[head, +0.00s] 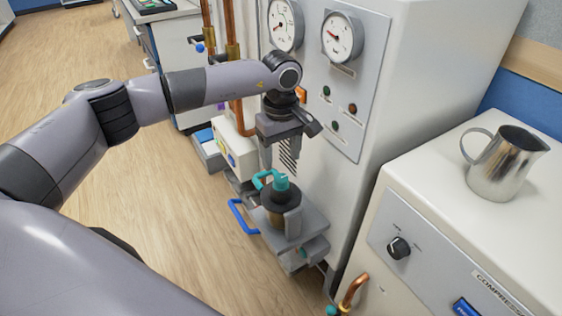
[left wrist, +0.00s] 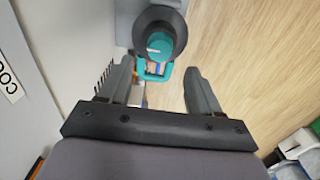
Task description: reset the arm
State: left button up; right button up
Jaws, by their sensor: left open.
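My left gripper (head: 280,150) hangs from my left arm in front of the white cabinet's side, pointing down. In the left wrist view its two fingers (left wrist: 160,78) stand apart with nothing gripped between them. Below it is a teal cap with a looped teal handle (head: 281,182) on a dark round body, set on a grey bracket. The cap also shows in the left wrist view (left wrist: 159,46), ahead of the fingertips and clear of them. My right gripper is not in view.
A tall white cabinet (head: 428,70) with gauges and a grey panel stands close beside the gripper. A blue handle (head: 240,216) juts out from the bracket. A metal pitcher (head: 505,165) stands on the compressor unit (head: 400,195) at right. Wooden floor at left is open.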

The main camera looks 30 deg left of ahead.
pick_arm(q)
jog(key=shift+r, duration=0.2)
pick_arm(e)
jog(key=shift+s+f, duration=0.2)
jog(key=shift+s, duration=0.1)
